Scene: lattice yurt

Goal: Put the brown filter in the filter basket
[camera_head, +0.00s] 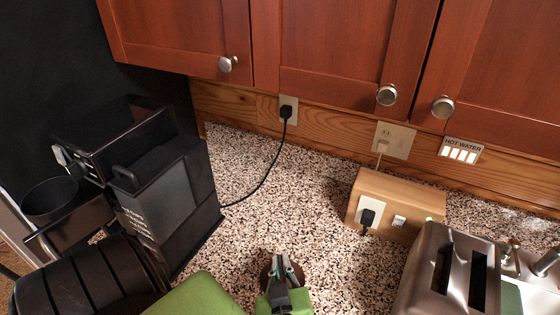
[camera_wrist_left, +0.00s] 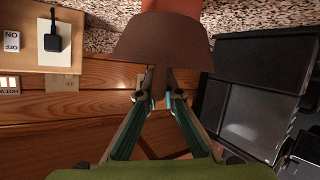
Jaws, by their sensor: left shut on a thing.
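The brown filter (camera_wrist_left: 165,45) is a cup-like shape with a narrow tab. My left gripper (camera_wrist_left: 160,88) is shut on the tab in the left wrist view. In the head view the left gripper (camera_head: 283,262) is at the bottom centre, over the speckled counter, with a bit of the brown filter (camera_head: 268,275) showing beside its fingers. The black round cup (camera_head: 50,200) at the left side of the black coffee machine (camera_head: 165,205) looks like the filter basket. It is well to the left of the gripper, apart from it. My right gripper is not in view.
A silver toaster (camera_head: 440,275) stands at the lower right. A wooden outlet box (camera_head: 390,205) stands behind it. A black cord (camera_head: 265,175) runs from the wall to the machine. A black ribbed thing (camera_head: 85,285) is at the lower left. The middle counter is clear.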

